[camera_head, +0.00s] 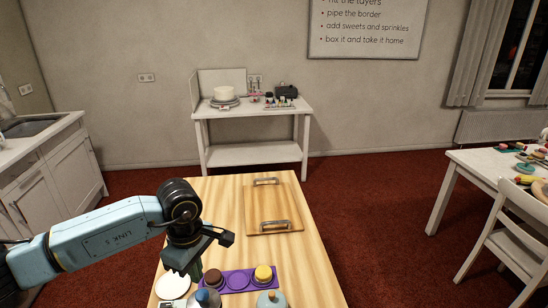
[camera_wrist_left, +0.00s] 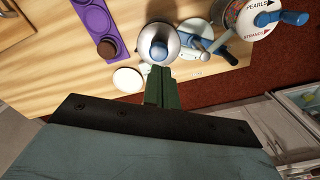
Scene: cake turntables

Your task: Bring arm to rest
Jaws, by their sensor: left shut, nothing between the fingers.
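My left arm comes in from the left in the head view, and its gripper (camera_head: 196,268) points down over the front left of the wooden table (camera_head: 222,190). In the left wrist view, the green fingers of my left gripper (camera_wrist_left: 161,72) are closed together with nothing between them. They are beside a white disc (camera_wrist_left: 127,80) and a round metal piece with a blue knob (camera_wrist_left: 158,46). The white disc also shows in the head view (camera_head: 172,286). My right gripper is not in view.
A purple tray (camera_head: 238,281) holds a brown and a yellow-topped piece. A wooden board with metal handles (camera_head: 272,208) lies farther back. Canisters with blue handles (camera_wrist_left: 272,18) stand at the table edge. A white side table (camera_head: 255,152) stands at the wall; the red floor between is clear.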

